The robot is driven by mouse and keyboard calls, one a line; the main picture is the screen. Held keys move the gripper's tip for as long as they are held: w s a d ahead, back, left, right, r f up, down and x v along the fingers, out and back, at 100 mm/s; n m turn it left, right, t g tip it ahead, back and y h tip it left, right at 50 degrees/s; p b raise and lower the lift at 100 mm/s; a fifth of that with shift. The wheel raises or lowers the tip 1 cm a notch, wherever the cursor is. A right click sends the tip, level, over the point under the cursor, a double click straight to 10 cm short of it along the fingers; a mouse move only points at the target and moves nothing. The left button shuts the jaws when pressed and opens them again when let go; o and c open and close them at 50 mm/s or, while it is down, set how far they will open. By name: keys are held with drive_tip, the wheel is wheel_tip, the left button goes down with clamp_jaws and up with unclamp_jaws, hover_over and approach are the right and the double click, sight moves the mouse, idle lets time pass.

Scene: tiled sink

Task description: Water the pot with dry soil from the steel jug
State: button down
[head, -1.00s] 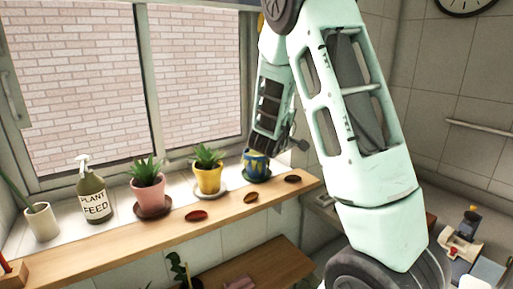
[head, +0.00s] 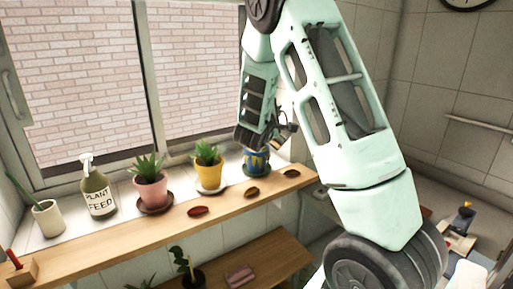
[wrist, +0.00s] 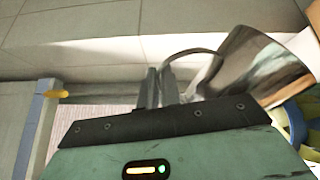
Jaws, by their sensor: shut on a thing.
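My gripper (wrist: 165,88) is shut on the handle of the shiny steel jug (wrist: 245,65) in the wrist view. The jug lies slanted across the upper right of that view, and its inside cannot be seen. A blue pot with yellow marks (head: 259,163) stands at the right of the windowsill in the head view, just below my gripper and partly hidden by it. It also shows at the right edge of the wrist view (wrist: 296,122). A yellow pot (head: 209,175) and a pink pot (head: 151,192) hold green plants. Their soil is too small to judge.
A plant feed spray bottle (head: 98,195) and a white pot (head: 48,218) stand at the left of the sill. The window is close behind the pots.

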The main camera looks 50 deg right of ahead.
drive_tip(key=shift+s+d+f+n, duration=0.1)
drive_tip(key=shift+n, duration=0.7)
idle(0.6)
drive_tip(key=shift+s+d, duration=0.3)
drive_tip(key=shift+s, duration=0.25)
idle(0.7)
drive_tip(key=s+d+f+m+b, duration=0.1)
drive_tip(key=s+d+m+b, duration=0.1)
drive_tip(key=s+m+b, duration=0.2)
drive_tip(key=shift+s+d+f+m+b, duration=0.35)
drive_tip(key=shift+s+m, duration=1.05)
drive_tip(key=shift+m, duration=1)
drive_tip(key=shift+a+r, duration=0.1)
